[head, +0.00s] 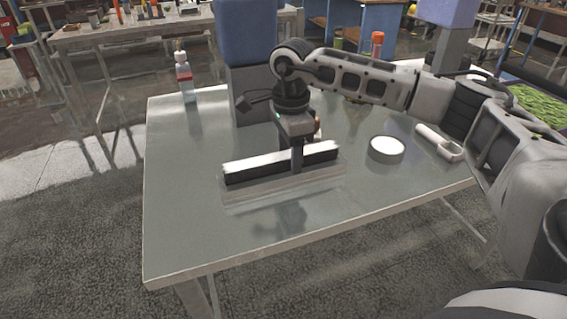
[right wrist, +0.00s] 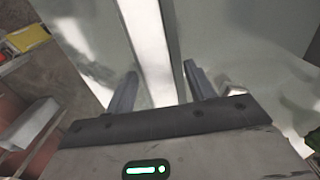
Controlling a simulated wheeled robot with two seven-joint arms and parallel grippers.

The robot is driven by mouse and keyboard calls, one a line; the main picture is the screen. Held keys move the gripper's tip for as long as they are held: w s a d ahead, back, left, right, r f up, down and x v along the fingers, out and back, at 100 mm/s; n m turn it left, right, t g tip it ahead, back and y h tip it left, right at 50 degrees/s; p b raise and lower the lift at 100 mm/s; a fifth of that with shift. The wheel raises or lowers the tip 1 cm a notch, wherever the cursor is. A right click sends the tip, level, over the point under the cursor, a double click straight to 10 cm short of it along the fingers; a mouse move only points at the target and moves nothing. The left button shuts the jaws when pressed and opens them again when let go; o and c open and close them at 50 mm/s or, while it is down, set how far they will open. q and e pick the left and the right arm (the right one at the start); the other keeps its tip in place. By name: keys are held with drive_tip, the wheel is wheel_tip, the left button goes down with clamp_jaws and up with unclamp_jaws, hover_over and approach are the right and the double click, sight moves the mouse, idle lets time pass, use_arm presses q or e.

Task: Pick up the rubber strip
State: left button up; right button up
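The rubber strip (head: 247,170), a long black bar with a white top, lies on the table in the head view. My right gripper (head: 297,167) points down at it from above, with one finger showing in front of the strip's near side. In the right wrist view the strip (right wrist: 153,45) runs between the two fingers of this gripper (right wrist: 160,69). The fingers are apart, with a visible gap between the left finger and the strip. The far finger is hidden in the head view. My left gripper is not in view.
The metal table (head: 190,235) has free room at the left and front. A round white-topped container (head: 386,149) and a white handled object (head: 440,143) are to the right. A bottle (head: 185,78) stands at the back left, beside a dark blue-topped block (head: 247,50).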

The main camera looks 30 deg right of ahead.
drive_tip(key=c, duration=1)
drive_tip(key=shift+r, duration=0.1)
